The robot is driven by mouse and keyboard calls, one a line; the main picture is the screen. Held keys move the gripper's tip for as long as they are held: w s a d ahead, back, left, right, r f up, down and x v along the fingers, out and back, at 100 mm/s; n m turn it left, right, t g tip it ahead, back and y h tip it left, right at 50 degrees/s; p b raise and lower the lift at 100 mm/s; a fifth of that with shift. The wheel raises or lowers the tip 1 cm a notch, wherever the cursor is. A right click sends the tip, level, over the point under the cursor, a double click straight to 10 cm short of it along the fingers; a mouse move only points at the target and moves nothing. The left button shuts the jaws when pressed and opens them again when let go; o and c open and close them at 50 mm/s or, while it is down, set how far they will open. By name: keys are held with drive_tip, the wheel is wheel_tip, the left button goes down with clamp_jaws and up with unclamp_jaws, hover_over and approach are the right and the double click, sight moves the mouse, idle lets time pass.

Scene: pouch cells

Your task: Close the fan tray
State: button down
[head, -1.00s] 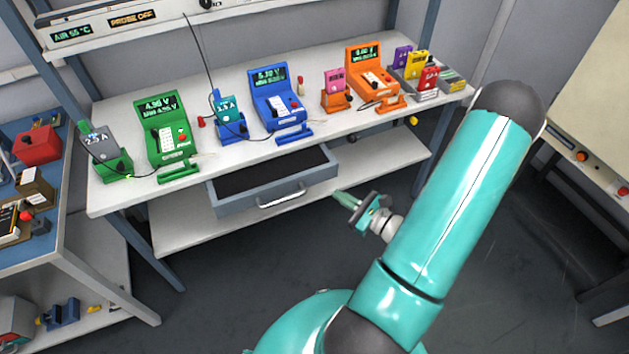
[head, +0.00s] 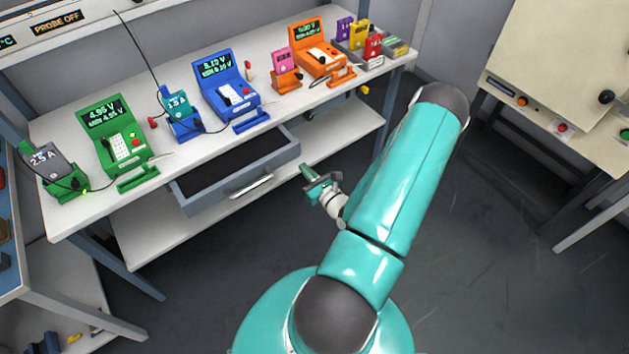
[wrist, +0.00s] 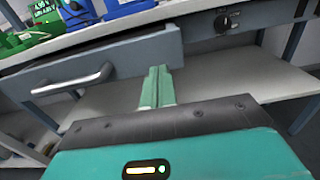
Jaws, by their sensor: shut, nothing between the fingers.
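The fan tray (head: 237,180) is a grey drawer under the white bench, pulled out, with a dark interior and a silver bar handle (head: 250,187) on its front. In the wrist view the drawer front (wrist: 150,57) and its handle (wrist: 72,82) lie at the upper left. My gripper (head: 306,169) is just right of the drawer's front right corner in the head view. Its green fingers (wrist: 157,88) are shut and empty. In the wrist view their tips overlap the right end of the drawer front; I cannot tell whether they touch it.
The bench top (head: 75,205) carries green, teal, blue, pink and orange testers and cells. A lower white shelf (head: 340,128) lies beneath the drawer. A control knob (wrist: 222,24) is on the bench front. A beige cabinet (head: 550,70) stands at right; the floor between is clear.

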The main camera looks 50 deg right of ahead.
sight(291, 154)
drive_tip(key=x, duration=0.5)
drive_tip(key=shift+w, duration=0.2)
